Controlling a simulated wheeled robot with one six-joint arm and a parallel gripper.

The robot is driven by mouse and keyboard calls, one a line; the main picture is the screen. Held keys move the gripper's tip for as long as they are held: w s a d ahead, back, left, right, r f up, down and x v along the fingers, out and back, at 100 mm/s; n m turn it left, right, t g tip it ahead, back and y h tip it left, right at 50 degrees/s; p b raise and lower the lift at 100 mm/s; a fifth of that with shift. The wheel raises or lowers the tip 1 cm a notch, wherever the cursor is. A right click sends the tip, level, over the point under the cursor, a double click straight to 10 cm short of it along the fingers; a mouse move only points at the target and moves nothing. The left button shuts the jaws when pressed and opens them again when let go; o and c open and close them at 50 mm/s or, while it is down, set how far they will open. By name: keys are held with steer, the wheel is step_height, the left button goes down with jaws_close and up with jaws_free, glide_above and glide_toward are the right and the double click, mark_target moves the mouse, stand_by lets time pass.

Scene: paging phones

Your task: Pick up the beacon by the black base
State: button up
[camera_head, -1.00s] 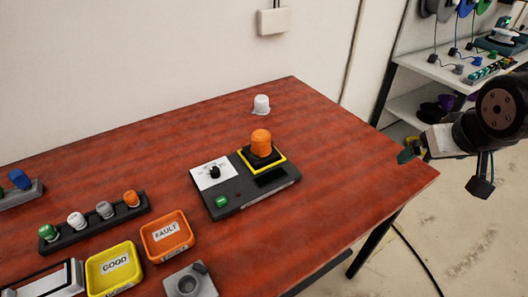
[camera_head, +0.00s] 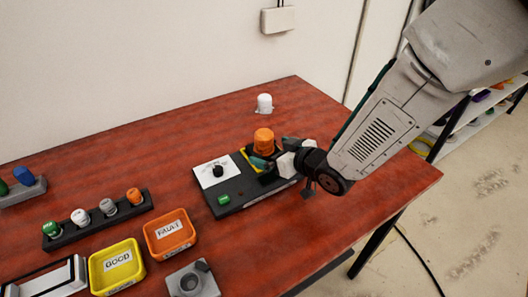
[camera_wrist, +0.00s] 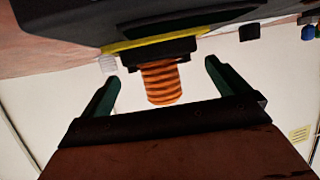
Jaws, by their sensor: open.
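The beacon has an orange dome (camera_head: 264,141) and a black base (camera_wrist: 150,50). It stands upright in the yellow-edged square of a dark test box (camera_head: 238,195). My gripper (camera_head: 274,153) is open at the right front of the beacon, close to it. In the wrist view, which looks upside down, the ribbed orange dome (camera_wrist: 161,84) lies between the two green fingers (camera_wrist: 161,72), with a gap on each side. The fingers do not visibly touch the beacon. My gripper hides part of the base and the box's right end in the head view.
A white beacon (camera_head: 265,103) stands behind on the red table (camera_head: 330,115). A rack (camera_head: 95,221) of several small beacons, a yellow GOOD tray (camera_head: 117,284) and an orange FAULT tray (camera_head: 170,252) are at left. A grey socket block (camera_head: 205,283) is in front.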

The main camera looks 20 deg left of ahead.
mark_target(249, 148)
steer(key=x, duration=0.5)
steer(key=shift+w+d+f, duration=0.1)
steer(key=shift+w, duration=0.1)
steer(key=c, duration=1.1)
steer(key=shift+o, duration=0.2)
